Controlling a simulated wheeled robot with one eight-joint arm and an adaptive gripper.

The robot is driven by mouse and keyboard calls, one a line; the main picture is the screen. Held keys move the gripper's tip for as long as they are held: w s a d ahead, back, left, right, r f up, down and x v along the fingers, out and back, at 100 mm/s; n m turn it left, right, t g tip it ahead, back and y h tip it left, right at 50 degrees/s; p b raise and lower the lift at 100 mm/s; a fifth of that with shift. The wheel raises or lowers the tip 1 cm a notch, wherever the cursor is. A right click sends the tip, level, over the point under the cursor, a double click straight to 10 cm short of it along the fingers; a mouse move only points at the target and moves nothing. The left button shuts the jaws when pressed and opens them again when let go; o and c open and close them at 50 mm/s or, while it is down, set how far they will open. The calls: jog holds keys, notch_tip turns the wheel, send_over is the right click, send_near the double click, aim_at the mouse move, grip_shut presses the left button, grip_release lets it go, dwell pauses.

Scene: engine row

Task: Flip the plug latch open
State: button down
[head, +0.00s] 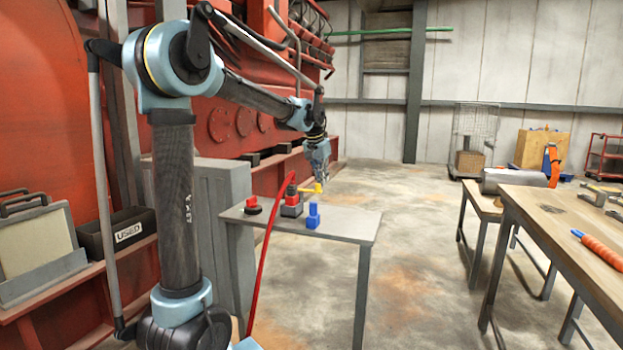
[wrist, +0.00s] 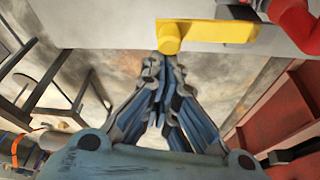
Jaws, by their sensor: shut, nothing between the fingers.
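The yellow latch (head: 310,190) is a short bar beside a grey and red plug housing (head: 291,203) on the small grey table. In the wrist view the latch (wrist: 215,32) lies sideways, with a round end at its left. My gripper (head: 320,180) is just above the latch in the head view. In the wrist view my gripper (wrist: 164,66) is shut and empty, its fingertips right at the latch's round end. I cannot tell whether they touch. Part of the red and grey housing shows at the wrist view's upper right corner.
A blue block-like piece (head: 313,215) stands near the front of the grey table (head: 347,228). A red knob (head: 252,206) sits at its left, and a red hose (head: 265,260) hangs over the front. The red engine is behind. Open floor lies right, before a wooden workbench (head: 560,215).

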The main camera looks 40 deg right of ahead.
jog(key=shift+a, duration=0.15)
dwell(0.5)
jog(key=d, duration=0.4)
jog(key=v, duration=1)
jog(key=shift+w, duration=0.4)
